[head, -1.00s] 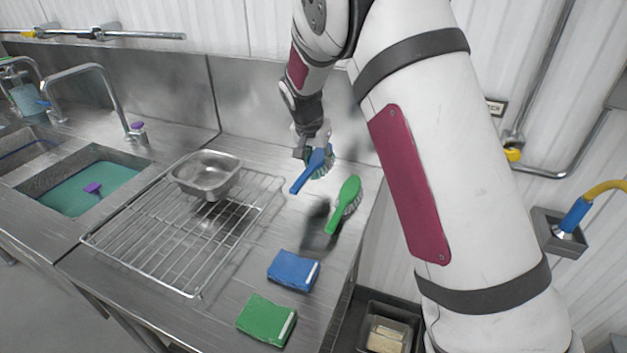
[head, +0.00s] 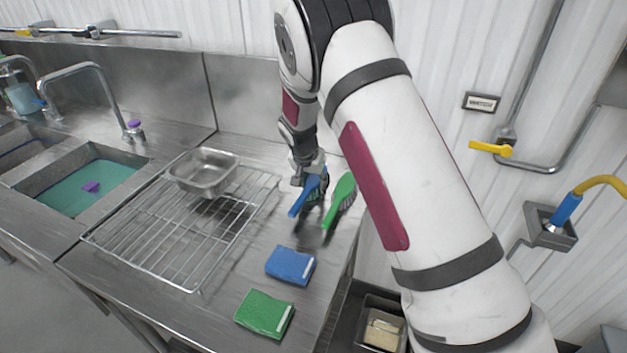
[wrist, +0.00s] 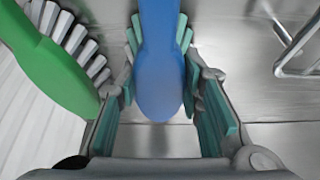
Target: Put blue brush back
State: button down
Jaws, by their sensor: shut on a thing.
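The blue brush (head: 309,193) is at my gripper (head: 311,172), at the back right of the steel counter. Its handle points toward the lower left and its bristles face down. In the wrist view, the blue brush (wrist: 160,80) lies between the two teal-padded fingers of my gripper (wrist: 162,62), which is shut on it. I cannot tell whether its bristles touch the counter. The green brush (head: 342,198) is just to the right of it, and it also shows at the left of the wrist view (wrist: 50,70).
A wire rack (head: 150,235) holding a metal pan (head: 203,181) lies to the left. A blue sponge (head: 290,265) and a green sponge (head: 263,313) lie in front. A sink (head: 118,160) with green water is at far left. The counter's right edge is close by.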

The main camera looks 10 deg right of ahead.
aim_at(307, 189)
jog(key=c, duration=1.1)
grip_release()
jog(key=shift+f, duration=0.1)
jog(key=s+r+n+y, duration=0.1)
jog(key=s+r, duration=0.6)
jog(key=r, duration=0.4)
jog(key=s+r, duration=0.6)
jog(key=r, duration=0.4)
jog(key=s+r+n+y, duration=0.1)
jog(key=s+r+n, duration=0.2)
jog(key=s, duration=1.1)
jog(key=s+d+r+n+t, duration=0.1)
jog(key=s+r+n, duration=0.2)
jog(key=s, duration=1.1)
jog(key=shift+s+r+y, duration=0.2)
jog(key=shift+r+y, duration=0.1)
jog(key=shift+y, duration=0.1)
jog(key=shift+d, duration=0.1)
